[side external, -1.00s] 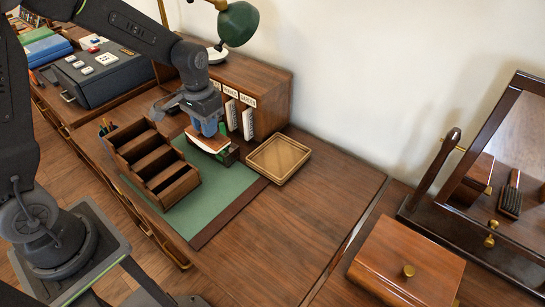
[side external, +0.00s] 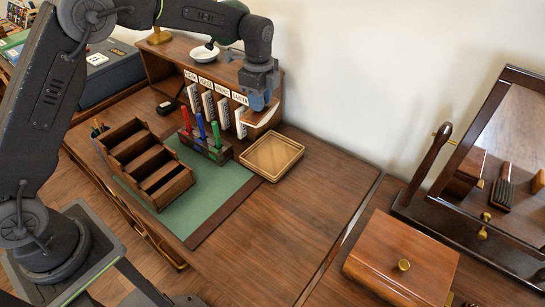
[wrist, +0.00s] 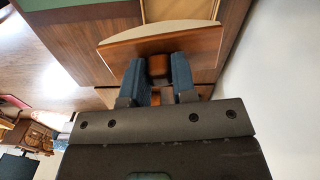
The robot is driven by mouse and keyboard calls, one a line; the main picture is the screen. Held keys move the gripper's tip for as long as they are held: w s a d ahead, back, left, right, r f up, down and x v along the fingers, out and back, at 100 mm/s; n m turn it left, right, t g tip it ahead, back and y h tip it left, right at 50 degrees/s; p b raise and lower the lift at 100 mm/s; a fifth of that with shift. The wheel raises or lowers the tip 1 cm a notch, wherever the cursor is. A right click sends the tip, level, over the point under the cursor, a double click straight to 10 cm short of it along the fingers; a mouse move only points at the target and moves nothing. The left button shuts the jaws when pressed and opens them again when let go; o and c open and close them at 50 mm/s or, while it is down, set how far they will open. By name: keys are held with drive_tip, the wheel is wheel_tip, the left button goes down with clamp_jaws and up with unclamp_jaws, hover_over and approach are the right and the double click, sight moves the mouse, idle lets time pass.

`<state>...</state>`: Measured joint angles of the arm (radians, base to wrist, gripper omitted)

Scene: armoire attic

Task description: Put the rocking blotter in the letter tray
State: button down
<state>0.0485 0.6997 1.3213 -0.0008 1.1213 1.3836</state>
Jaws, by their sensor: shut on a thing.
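My gripper (side external: 260,100) is shut on the rocking blotter (side external: 266,117), a wooden piece with a pale curved edge. It holds the blotter up near the right end of the cubby unit. The wrist view shows the blotter (wrist: 165,48) between the blue fingers of my gripper (wrist: 162,80). The letter tray (side external: 272,174), a shallow tan tray with a wooden rim, lies on the desk below the blotter and slightly in front. Part of the tray (wrist: 180,9) shows beyond the blotter in the wrist view.
A pen stand (side external: 204,149) with red, blue and green pens stands left of the tray. A stepped wooden organizer (side external: 147,164) sits on the green mat (side external: 215,195). The cubby unit (side external: 160,65) with labelled books is behind. Desk to the tray's right is clear.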

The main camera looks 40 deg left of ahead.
drive_tip(key=shift+w+d+f+m, duration=0.5)
drive_tip(key=shift+f+m, duration=0.25)
drive_tip(key=shift+m, duration=0.15)
hover_over(267, 162)
wheel_tip(267, 162, down, 10)
drive_tip(key=r, duration=0.1)
drive_tip(key=shift+s+f, duration=0.1)
drive_tip(key=shift+f, duration=2.25)
drive_tip(key=shift+f, duration=0.35)
drive_tip(key=c, duration=0.9)
unclamp_jaws()
drive_tip(key=shift+f, duration=0.1)
drive_tip(key=shift+c, duration=0.2)
